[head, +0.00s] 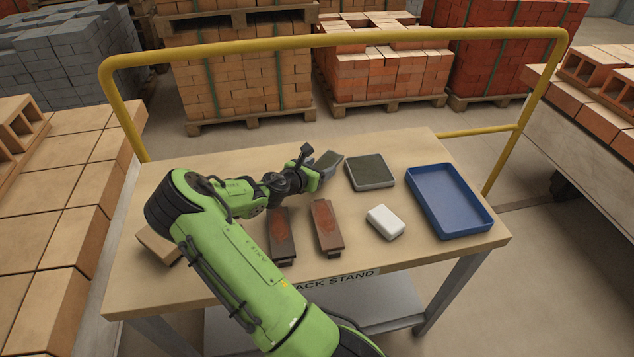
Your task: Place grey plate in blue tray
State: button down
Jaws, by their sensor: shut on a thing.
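My gripper (318,172) is above the middle back of the table, shut on a small flat grey plate (328,159). The plate is tilted, and its near edge is hidden by the fingers. The blue tray (448,202) lies at the right end of the table, well to the right of my gripper. Its inside looks empty.
A square grey dish with a dark inside (370,171) lies between my gripper and the blue tray. A white block (385,222) lies in front of it. Two brown brush-like pieces (327,228) lie near the front. A yellow rail (340,40) rises behind the table (410,150).

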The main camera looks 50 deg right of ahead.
jog(key=shift+f+b, duration=0.5)
jog(key=shift+f, duration=1.05)
jog(key=shift+f, duration=0.15)
jog(key=shift+c, duration=1.2)
grip_release()
jog(key=shift+a+f, duration=0.1)
jog(key=shift+f, duration=0.05)
jog(key=shift+o, duration=0.2)
jog(key=shift+s, duration=0.1)
jog(key=shift+f, duration=0.1)
